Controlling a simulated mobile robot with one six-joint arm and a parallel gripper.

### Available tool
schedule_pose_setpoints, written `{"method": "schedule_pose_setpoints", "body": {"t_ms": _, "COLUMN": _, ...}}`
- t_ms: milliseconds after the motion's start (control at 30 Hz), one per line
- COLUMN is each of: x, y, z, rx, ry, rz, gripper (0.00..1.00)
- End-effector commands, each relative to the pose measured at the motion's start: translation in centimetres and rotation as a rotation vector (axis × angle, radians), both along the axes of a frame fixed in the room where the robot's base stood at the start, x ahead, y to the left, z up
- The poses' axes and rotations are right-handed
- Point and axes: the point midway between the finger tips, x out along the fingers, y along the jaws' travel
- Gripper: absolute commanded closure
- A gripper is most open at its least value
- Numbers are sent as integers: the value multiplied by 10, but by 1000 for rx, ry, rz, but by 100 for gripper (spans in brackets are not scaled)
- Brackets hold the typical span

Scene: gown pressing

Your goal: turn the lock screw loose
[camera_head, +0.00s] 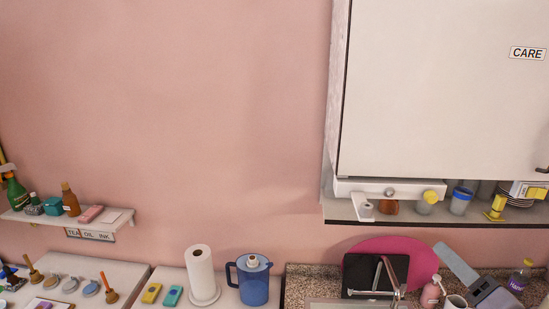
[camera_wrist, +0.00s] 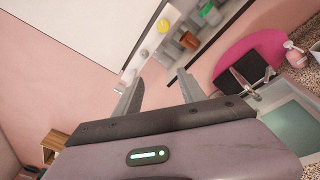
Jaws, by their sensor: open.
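A yellow round knob (camera_head: 430,197), which looks like the lock screw, sits at the right end of a white bar fixture (camera_head: 375,188) under the wall cabinet. A grey round part (camera_head: 389,192) is at the bar's middle and a white bracket (camera_head: 363,209) hangs at its left. In the wrist view the yellow knob (camera_wrist: 163,25) shows beyond the fingers, near the top. My gripper (camera_wrist: 160,78) is open and empty, with its two grey fingers apart and short of the fixture. My gripper is not seen in the head view.
The white cabinet (camera_head: 430,90) hangs just above the fixture. A shelf (camera_head: 345,212) with cups and a yellow item (camera_head: 495,207) lies below and behind it. A blue jug (camera_head: 253,285) and paper roll (camera_head: 200,275) stand lower left. The pink wall left of the cabinet is clear.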

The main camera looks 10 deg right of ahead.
Motion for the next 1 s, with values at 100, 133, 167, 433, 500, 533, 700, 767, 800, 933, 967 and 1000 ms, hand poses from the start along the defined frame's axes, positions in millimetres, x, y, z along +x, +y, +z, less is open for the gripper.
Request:
{"method": "schedule_pose_setpoints", "body": {"t_ms": 100, "x": -17, "y": -39, "z": 24, "rx": 99, "ry": -60, "rz": -129, "gripper": 52}}
{"method": "schedule_pose_setpoints", "body": {"t_ms": 133, "x": -17, "y": -42, "z": 24, "rx": 108, "ry": -67, "rz": -140, "gripper": 52}}
{"method": "schedule_pose_setpoints", "body": {"t_ms": 167, "x": -15, "y": -44, "z": 24, "rx": 113, "ry": -70, "rz": -144, "gripper": 52}}
{"method": "schedule_pose_setpoints", "body": {"t_ms": 433, "x": 56, "y": -54, "z": 21, "rx": 109, "ry": -68, "rz": -135, "gripper": 52}}
{"method": "schedule_pose_setpoints", "body": {"t_ms": 500, "x": 77, "y": -57, "z": 21, "rx": 109, "ry": -67, "rz": -134, "gripper": 52}}
{"method": "schedule_pose_setpoints", "body": {"t_ms": 533, "x": 86, "y": -59, "z": 21, "rx": 109, "ry": -66, "rz": -135, "gripper": 52}}
{"method": "schedule_pose_setpoints", "body": {"t_ms": 700, "x": 128, "y": -67, "z": 20, "rx": 107, "ry": -66, "rz": -138, "gripper": 52}}
{"method": "schedule_pose_setpoints", "body": {"t_ms": 767, "x": 137, "y": -69, "z": 21, "rx": 106, "ry": -67, "rz": -138, "gripper": 52}}
{"method": "schedule_pose_setpoints", "body": {"t_ms": 800, "x": 143, "y": -70, "z": 20, "rx": 106, "ry": -66, "rz": -138, "gripper": 52}}
{"method": "schedule_pose_setpoints", "body": {"t_ms": 933, "x": 151, "y": -72, "z": 20, "rx": 106, "ry": -67, "rz": -140, "gripper": 52}}
{"method": "schedule_pose_setpoints", "body": {"t_ms": 967, "x": 152, "y": -72, "z": 20, "rx": 106, "ry": -67, "rz": -140, "gripper": 52}}
{"method": "schedule_pose_setpoints", "body": {"t_ms": 1000, "x": 152, "y": -72, "z": 20, "rx": 106, "ry": -67, "rz": -140, "gripper": 52}}
